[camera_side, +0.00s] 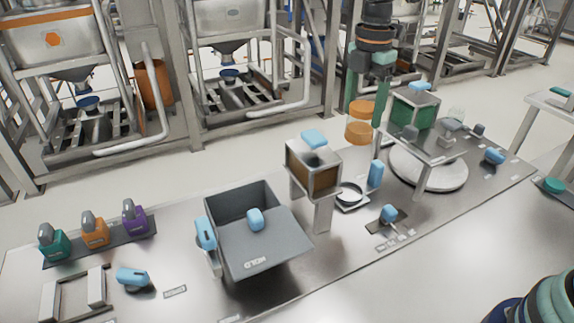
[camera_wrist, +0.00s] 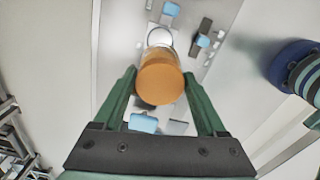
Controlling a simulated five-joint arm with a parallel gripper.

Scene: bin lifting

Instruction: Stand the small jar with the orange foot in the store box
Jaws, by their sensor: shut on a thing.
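My gripper (camera_side: 364,116) is shut on the small jar (camera_side: 358,132), with one green finger on each side of it. The jar looks upright, with orange ends and a paler middle, and hangs clear above the bench. In the wrist view the gripper (camera_wrist: 160,76) shows the jar's orange end (camera_wrist: 160,82) between the fingers. No box can be read as the store box. Candidates are the grey open bin marked HOLD (camera_side: 262,255), the raised brown-lined box (camera_side: 326,181) and the green box (camera_side: 413,108) on a stand.
A round dish (camera_side: 349,194) and a blue-handled piece (camera_side: 375,173) stand below the jar. A round turntable (camera_side: 428,172) lies to the right. Teal, orange (camera_side: 95,231) and purple bottles stand at far left. The bench's front strip is fairly clear.

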